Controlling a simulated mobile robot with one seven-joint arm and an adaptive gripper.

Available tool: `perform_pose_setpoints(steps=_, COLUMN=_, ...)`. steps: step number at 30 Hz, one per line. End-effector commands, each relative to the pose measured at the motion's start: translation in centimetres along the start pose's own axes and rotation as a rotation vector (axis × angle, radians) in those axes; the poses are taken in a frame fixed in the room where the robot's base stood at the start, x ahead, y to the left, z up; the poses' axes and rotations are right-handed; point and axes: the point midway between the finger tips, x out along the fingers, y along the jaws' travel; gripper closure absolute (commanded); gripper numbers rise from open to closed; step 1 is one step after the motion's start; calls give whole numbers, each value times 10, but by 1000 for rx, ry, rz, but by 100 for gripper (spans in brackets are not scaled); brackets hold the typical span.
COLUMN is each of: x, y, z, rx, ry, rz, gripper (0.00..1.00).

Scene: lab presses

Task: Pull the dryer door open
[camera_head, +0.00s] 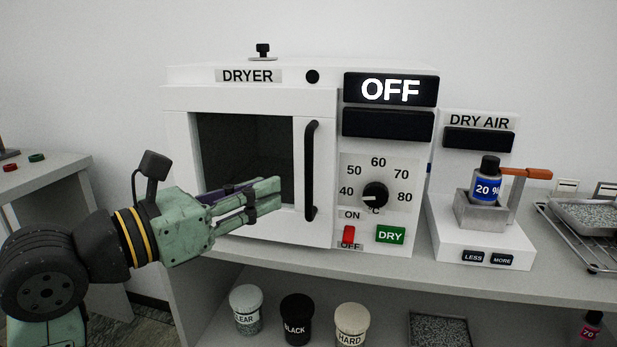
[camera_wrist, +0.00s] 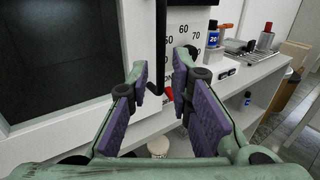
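The white dryer (camera_head: 250,75) has a door (camera_head: 306,238) with a dark window (camera_head: 245,150); the door looks closed. Its black vertical handle (camera_head: 311,170) is on the door's right side. My gripper (camera_head: 281,190) is in front of the lower window, pointing right, with its fingertips left of the handle. In the wrist view my gripper (camera_wrist: 163,68) is open, with purple pads. The handle (camera_wrist: 160,40) appears in the gap between the fingertips, nearer the left finger. I see no clear contact with it.
Right of the door is a panel with a temperature dial (camera_head: 375,194), a red switch (camera_head: 349,235) and a green DRY button (camera_head: 390,235). The display (camera_head: 390,89) reads OFF. Lidded jars (camera_head: 297,318) are on the shelf below.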

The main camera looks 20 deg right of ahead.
Motion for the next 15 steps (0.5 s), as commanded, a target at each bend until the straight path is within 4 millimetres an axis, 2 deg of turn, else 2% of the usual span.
perform_pose_setpoints(steps=9, x=59, y=-2, z=3, rx=-2, ry=-1, rz=-7, gripper=80)
perform_pose_setpoints(steps=15, x=87, y=-2, z=2, rx=-1, ry=-2, rz=-5, gripper=80)
